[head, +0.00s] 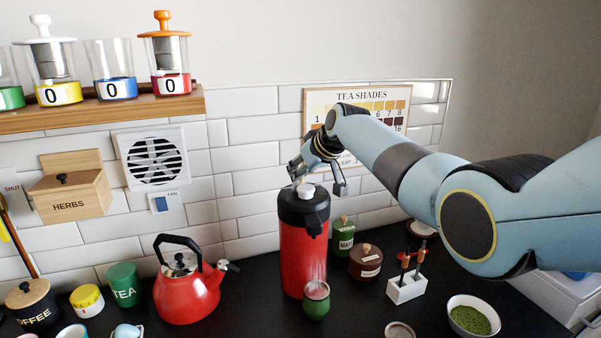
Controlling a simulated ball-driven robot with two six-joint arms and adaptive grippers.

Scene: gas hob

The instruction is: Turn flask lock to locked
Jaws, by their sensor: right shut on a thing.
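The flask (302,255) is a tall red cylinder with a black top, standing upright on the dark counter. A white knob, which looks like the flask lock (306,191), sits on its top. My right gripper (318,184) reaches down from above and behind the flask and is shut on the lock. The exact finger contact is small and partly hidden, and I cannot read the lock's setting. My left gripper is not in view.
A green cup (316,301) stands close in front of the flask, with a pale haze above it. A red kettle (187,292) stands to the left. A green jar (343,240), a brown jar (365,263) and a white tool holder (406,290) stand to the right.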

